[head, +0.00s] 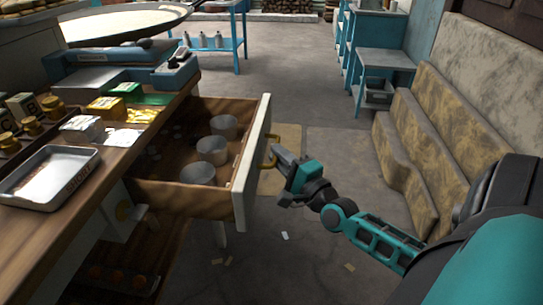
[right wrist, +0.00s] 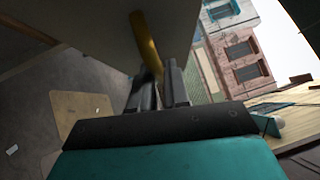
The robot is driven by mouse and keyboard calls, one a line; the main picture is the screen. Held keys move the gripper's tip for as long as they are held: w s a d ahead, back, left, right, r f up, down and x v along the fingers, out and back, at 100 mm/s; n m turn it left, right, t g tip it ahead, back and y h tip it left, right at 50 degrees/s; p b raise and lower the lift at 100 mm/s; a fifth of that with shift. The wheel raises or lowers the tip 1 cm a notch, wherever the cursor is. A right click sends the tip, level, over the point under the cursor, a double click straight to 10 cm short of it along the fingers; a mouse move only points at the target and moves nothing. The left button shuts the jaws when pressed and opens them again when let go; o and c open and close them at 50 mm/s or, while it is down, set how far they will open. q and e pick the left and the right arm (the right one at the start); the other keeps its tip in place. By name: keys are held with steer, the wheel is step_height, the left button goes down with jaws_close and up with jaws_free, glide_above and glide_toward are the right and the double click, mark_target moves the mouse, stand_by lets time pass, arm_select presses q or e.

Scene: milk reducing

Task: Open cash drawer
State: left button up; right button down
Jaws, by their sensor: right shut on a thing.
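The cash drawer (head: 195,148) stands pulled well out of the wooden counter in the head view. Its front panel (head: 250,165) is white, with a yellow handle (head: 268,152) on the outer face. Several metal cups and some small coins lie inside. My right gripper (head: 277,156) is at the handle and shut on it. In the right wrist view the gripper fingers (right wrist: 160,88) close around the yellow handle (right wrist: 147,45), beside the pale panel (right wrist: 95,30). My left gripper is not in view.
A metal tray (head: 82,187), small boxes and jars, and a blue scale-like device (head: 120,65) sit on the counter (head: 60,240). A blue shelf (head: 385,65) and stepped yellowish blocks (head: 435,140) stand at the right. The floor (head: 300,90) beyond the drawer is clear.

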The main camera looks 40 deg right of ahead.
steer(key=shift+s+d, duration=0.1)
steer(key=shift+s, duration=0.05)
steer(key=c, duration=1.2)
jaws_free()
steer(key=shift+o, duration=0.2)
steer(key=shift+s, duration=0.1)
steer(key=s+f, duration=0.1)
steer(key=s, duration=1.1)
steer(key=shift+s+a+f+p, duration=0.3)
steer(key=shift+a+f, duration=0.05)
steer(key=shift+a, duration=0.05)
